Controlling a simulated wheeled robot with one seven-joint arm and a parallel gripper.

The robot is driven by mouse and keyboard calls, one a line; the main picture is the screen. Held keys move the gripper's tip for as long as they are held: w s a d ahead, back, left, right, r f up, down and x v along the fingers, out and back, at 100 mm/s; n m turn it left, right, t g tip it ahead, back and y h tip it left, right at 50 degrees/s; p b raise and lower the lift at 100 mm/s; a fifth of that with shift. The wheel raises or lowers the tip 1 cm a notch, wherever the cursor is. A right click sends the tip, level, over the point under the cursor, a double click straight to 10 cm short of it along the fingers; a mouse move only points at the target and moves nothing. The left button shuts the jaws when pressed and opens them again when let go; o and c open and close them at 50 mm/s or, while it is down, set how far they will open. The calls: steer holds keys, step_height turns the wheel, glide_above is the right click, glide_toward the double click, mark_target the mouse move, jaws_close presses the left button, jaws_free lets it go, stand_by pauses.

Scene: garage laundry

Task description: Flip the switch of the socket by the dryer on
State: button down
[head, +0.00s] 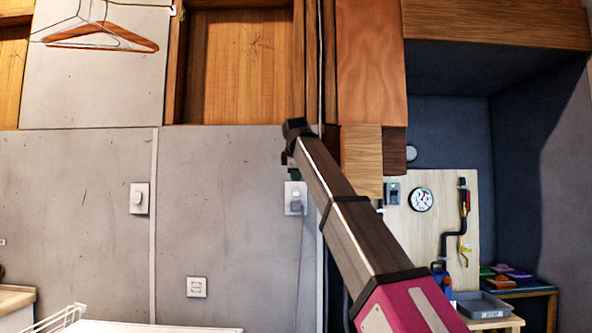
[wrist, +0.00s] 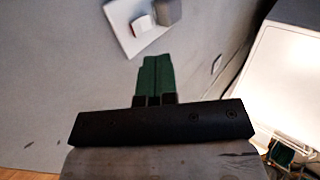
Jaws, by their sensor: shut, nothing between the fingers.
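A white socket plate (head: 288,207) with a grey plug or knob on it is on the grey wall, just below my gripper (head: 293,174). In the wrist view the plate (wrist: 119,30) shows at the top, tilted in the picture, with a small white raised piece (wrist: 142,25) and a grey block (wrist: 164,11). My gripper (wrist: 155,62) has its green fingers shut together and empty. The fingertips lie just short of the plate in the picture. I cannot tell whether they touch it. The switch's on or off position is not clear.
Another switch plate (head: 139,198) and a round-holed socket (head: 197,287) are on the wall to the left. Wooden cabinets (head: 240,65) hang above. A white appliance (wrist: 292,85) stands at the right of the wrist view. A pegboard (head: 400,225) is at the right.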

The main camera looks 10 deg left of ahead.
mark_target(296, 194)
steer(key=x, duration=0.7)
steer(key=shift+w+a+r, duration=0.15)
steer(key=shift+w+r, duration=0.15)
steer(key=shift+w, duration=0.1)
steer(key=shift+w+a+f, duration=0.15)
steer(key=shift+w+f, duration=0.2)
steer(key=shift+w, duration=0.35)
steer(key=shift+f, duration=0.1)
steer(key=shift+w+f+t+y, duration=0.1)
steer(key=shift+f+t+y, duration=0.2)
steer(key=shift+t, duration=0.8)
steer(key=shift+w+f, duration=0.1)
steer(key=shift+w+a, duration=0.1)
